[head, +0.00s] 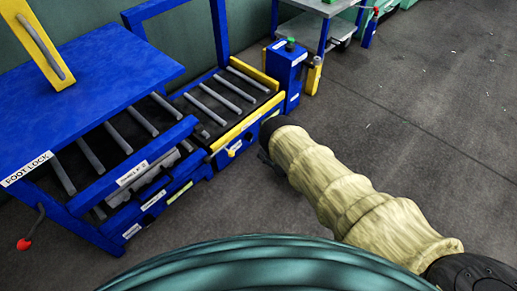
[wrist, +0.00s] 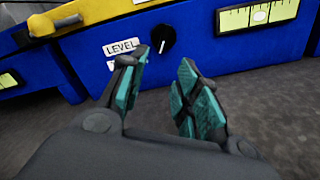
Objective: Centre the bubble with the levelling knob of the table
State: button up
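The levelling knob (wrist: 161,39) is a round black knob with a white pointer line, on a blue panel beside a LEVEL label (wrist: 121,46). The pointer stands nearly upright. A yellow-green bubble vial (wrist: 258,16) lies to the right of the knob, with a pale bubble near its middle; exact centring is hard to tell. My gripper (wrist: 164,60) is open and empty, its teal-padded fingers pointing at the knob but apart from it. In the head view my gripper (head: 268,145) is beside the blue roller table (head: 203,150); the knob is not discernible there.
Another yellow-green vial (wrist: 8,81) sits at the left of the wrist view. A yellow lever (wrist: 55,25) projects above the LEVEL label. A blue post with a green button (head: 290,43) and a grey cart (head: 318,8) stand behind. Open floor (head: 420,110) lies to the right.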

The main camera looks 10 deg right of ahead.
jog(key=shift+v, duration=1.75)
